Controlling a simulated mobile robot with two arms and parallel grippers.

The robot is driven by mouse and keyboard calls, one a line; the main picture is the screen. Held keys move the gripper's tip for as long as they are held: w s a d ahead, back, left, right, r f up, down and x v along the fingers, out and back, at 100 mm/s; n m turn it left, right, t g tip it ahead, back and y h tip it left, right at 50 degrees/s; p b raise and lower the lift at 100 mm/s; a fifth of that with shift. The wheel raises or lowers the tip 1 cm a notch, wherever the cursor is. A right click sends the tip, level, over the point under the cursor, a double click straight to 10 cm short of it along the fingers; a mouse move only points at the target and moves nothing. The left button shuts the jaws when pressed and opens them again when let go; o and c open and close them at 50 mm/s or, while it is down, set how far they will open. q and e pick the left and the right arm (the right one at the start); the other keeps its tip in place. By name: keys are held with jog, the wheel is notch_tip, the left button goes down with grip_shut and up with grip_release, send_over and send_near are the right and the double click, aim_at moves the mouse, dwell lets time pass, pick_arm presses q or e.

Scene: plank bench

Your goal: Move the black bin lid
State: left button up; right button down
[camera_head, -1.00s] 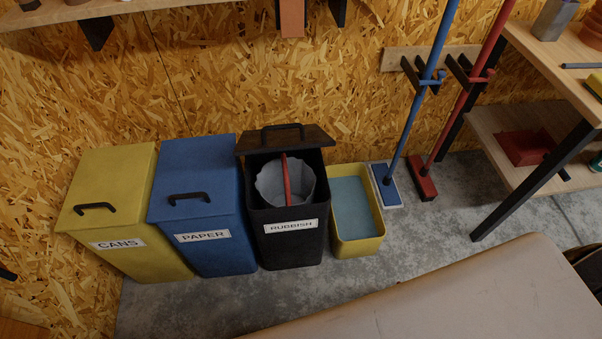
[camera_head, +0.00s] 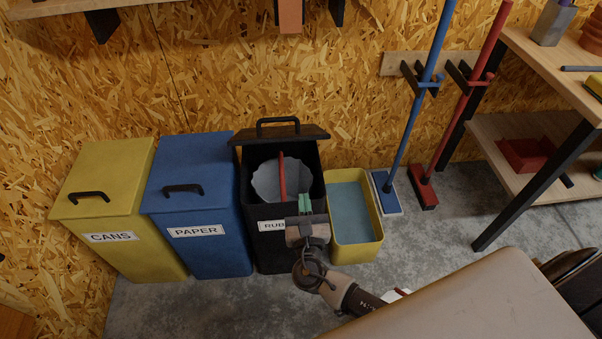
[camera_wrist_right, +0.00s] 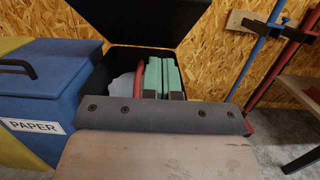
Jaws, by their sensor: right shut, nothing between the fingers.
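The black bin lid (camera_head: 279,133) stands raised at the back of the black rubbish bin (camera_head: 284,254), with its black handle at the top. In the right wrist view the lid (camera_wrist_right: 150,22) stands up behind the bin opening. A grey liner or bucket with a red handle (camera_head: 282,170) shows inside the open bin. My right gripper (camera_head: 305,203) is in front of the bin, over its label, with its green fingers shut and empty. The fingers (camera_wrist_right: 163,78) also show in the right wrist view, apart from the lid. My left gripper is not in view.
The blue paper bin (camera_head: 200,250) and yellow cans bin (camera_head: 110,255) stand shut to the left. A yellow tub of bluish contents (camera_head: 358,253) is close on the right. A blue mop and red broom (camera_head: 423,192) lean on the wall. A tan surface (camera_head: 480,310) fills the front right.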

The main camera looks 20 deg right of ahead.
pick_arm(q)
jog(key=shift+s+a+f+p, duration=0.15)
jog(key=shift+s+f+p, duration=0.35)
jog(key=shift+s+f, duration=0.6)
pick_arm(e)
jog(key=r+x, duration=0.2)
jog(key=x, duration=1)
jog(key=shift+r, duration=0.35)
jog(key=shift+d+r, duration=0.1)
